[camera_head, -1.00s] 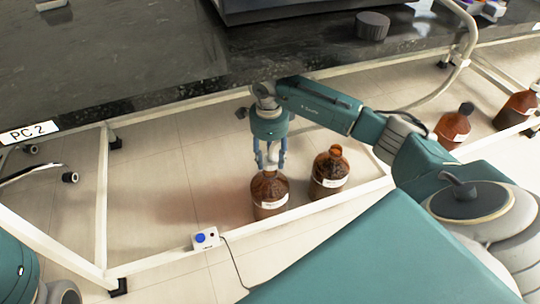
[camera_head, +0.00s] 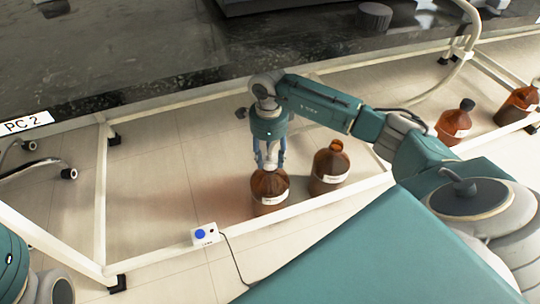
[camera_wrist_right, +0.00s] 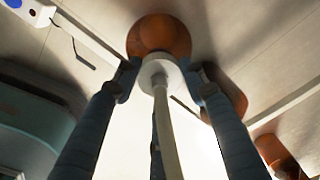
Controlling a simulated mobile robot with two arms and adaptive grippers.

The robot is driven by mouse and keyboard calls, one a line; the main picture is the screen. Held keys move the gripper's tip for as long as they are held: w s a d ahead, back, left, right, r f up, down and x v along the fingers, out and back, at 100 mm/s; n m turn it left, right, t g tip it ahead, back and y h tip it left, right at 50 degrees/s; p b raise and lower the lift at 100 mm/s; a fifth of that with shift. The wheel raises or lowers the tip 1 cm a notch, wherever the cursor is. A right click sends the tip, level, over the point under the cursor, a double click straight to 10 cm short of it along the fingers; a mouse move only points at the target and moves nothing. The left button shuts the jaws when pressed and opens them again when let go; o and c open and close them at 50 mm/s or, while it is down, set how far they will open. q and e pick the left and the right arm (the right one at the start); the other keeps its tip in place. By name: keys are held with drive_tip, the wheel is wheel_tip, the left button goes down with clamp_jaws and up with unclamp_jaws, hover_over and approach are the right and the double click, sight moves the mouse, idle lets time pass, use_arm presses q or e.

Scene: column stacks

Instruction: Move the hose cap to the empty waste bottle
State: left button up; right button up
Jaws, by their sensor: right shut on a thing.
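The hose cap (camera_wrist_right: 160,70) is white with a pale hose running from it toward the right wrist camera. My right gripper (camera_head: 269,160) is shut on it, its fingers pointing down around it; the fingertips also show in the right wrist view (camera_wrist_right: 163,82). A brown labelled bottle (camera_head: 269,192) stands upright directly below the gripper, and its brown body shows behind the cap in the wrist view (camera_wrist_right: 158,33). I cannot tell whether the cap touches the bottle's neck. A second brown bottle (camera_head: 329,170) stands close by on the right, with no dark cap visible. My left gripper is out of view.
A white frame rail (camera_head: 310,204) runs just in front of the bottles. A small box with a blue button (camera_head: 205,234) sits on it. More brown bottles stand at right, one with a black cap (camera_head: 455,122). The dark bench top (camera_head: 140,60) lies behind. Floor left of the bottles is clear.

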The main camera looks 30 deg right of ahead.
idle(0.4)
drive_tip(key=shift+f, duration=0.9)
idle(1.2)
drive_tip(key=o, duration=1.2)
drive_tip(key=shift+a+r, duration=0.1)
drive_tip(key=shift+r, duration=5.95)
